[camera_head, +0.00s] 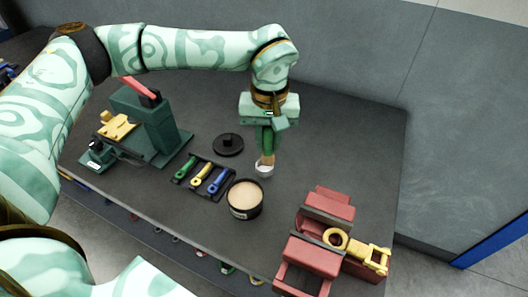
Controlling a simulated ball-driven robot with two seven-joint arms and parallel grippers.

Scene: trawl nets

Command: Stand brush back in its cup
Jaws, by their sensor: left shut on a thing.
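My left gripper (267,146) points down over the middle of the bench, its dark green fingers shut on a brush (266,160). Only a short tan lower part of the brush shows below the fingers; the rest is hidden by the gripper. Directly below it is a small whitish, round form (265,171), which looks like a small cup. The brush's lower end meets or overlaps it in the picture; I cannot tell whether it is inside or just in front. My right gripper is not in view.
An open black tub (244,212) with cream contents stands in front of the brush. A black knobbed lid (228,146) lies behind left. A dark rack (187,186) holds coloured tools. A green machine (150,128) stands left, a red vise-like block (318,250) front right.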

